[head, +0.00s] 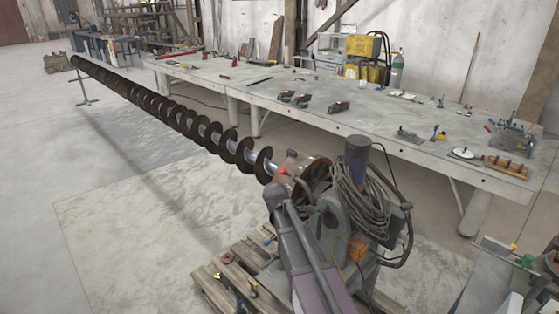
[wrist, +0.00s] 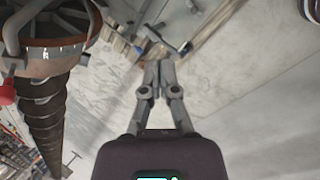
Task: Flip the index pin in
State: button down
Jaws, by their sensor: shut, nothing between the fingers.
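The auger (head: 200,128) is a long dark screw, held at its near end by the positioner's round faceplate (head: 318,175). A small red knob (head: 283,171) shows by the faceplate; I cannot tell if it is the index pin. In the wrist view the rusty faceplate rim (wrist: 45,62) and auger (wrist: 42,125) are at the left, with a red knob (wrist: 7,94) at the left edge. My gripper (wrist: 159,64) is shut and empty, to the right of the faceplate and apart from it. My arm hides part of the positioner in the head view.
A coil of cable (head: 362,195) hangs on the positioner. A wooden pallet (head: 215,291) with small tools lies on the floor beside it. A long grey workbench (head: 330,118) with tools runs behind. The floor left of the auger is mostly clear.

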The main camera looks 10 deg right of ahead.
jog(key=w+a+r+n+t+h+p, duration=0.1)
jog(key=w+a+r+n+p, duration=0.1)
jog(key=w+r+n+p, duration=0.3)
jog(key=w+a+r+n+t+h+p, duration=0.1)
jog(key=w+a+r+n+t+p, duration=0.1)
jog(key=w+r+n+p, duration=0.4)
jog(key=w+a+r+n, duration=0.1)
jog(key=w+r+n, duration=0.1)
jog(key=w+r, duration=0.3)
jog(key=shift+w+a+r+n, duration=0.2)
jog(key=shift+w+a+n, duration=0.1)
jog(key=shift+w, duration=0.45)
jog(key=shift+d+f, duration=0.15)
jog(key=shift+f, duration=0.05)
jog(key=b, duration=0.9)
send_near(283, 171)
jog(key=x, duration=0.6)
jog(key=shift+w+f, duration=0.15)
jog(key=shift+f, duration=0.2)
jog(key=shift+w+d+f+b, duration=0.25)
jog(key=shift+w+f+b, duration=0.1)
jog(key=shift+d+f, duration=0.1)
